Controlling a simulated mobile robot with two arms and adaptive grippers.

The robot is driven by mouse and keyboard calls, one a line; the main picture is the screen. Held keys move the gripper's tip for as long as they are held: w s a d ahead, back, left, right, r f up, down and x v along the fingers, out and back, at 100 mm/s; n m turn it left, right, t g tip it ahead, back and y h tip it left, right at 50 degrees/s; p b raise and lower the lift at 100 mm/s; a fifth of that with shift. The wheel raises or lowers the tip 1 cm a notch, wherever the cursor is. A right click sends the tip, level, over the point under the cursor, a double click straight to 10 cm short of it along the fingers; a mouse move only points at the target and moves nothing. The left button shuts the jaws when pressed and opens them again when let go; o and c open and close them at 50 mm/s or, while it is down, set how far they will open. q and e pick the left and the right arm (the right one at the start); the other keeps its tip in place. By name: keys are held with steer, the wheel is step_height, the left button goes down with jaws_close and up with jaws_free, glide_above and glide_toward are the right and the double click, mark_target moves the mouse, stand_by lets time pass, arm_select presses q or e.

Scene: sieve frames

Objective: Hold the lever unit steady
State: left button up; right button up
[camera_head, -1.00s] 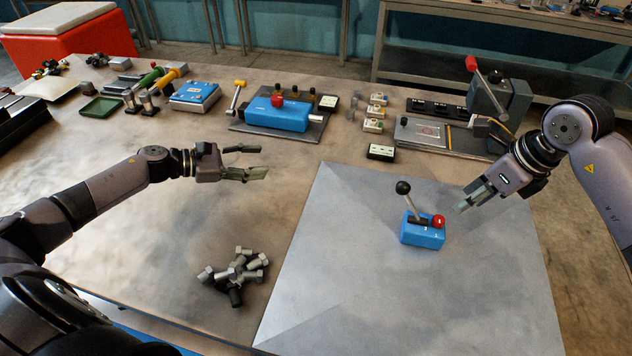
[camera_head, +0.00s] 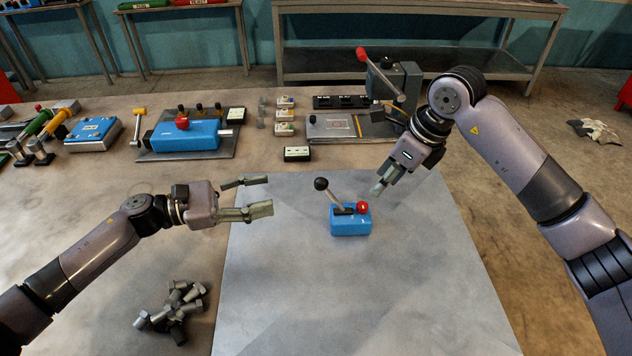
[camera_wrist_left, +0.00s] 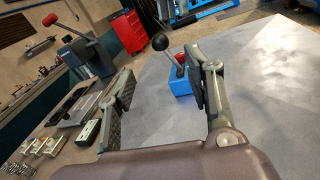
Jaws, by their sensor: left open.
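The lever unit (camera_head: 350,220) is a small blue box with a tilted black-knobbed lever and a red ball on top. It stands upright on the grey metal sheet. It also shows in the left wrist view (camera_wrist_left: 180,82), partly hidden behind a finger. My left gripper (camera_head: 272,195) is open and empty, to the left of the unit and apart from it, its fingers pointing towards it. In the left wrist view its two fingers (camera_wrist_left: 165,85) are spread. My right gripper (camera_head: 378,190) is just right of and behind the unit, fingers pointing down-left; its finger gap is not clear.
A pile of grey bolts (camera_head: 174,308) lies at the front left. A larger blue device (camera_head: 185,136) and a lever press (camera_head: 395,85) stand at the back. A small white-topped block (camera_head: 297,154) sits behind the sheet. The sheet's front (camera_head: 360,300) is clear.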

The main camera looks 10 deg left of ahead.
mark_target(322, 183)
arm_select(q)
steer(key=x, duration=1.3)
steer(key=shift+d, duration=0.15)
steer(key=shift+c, duration=0.3)
jaws_close()
stand_by(0.4)
stand_by(0.5)
stand_by(1.3)
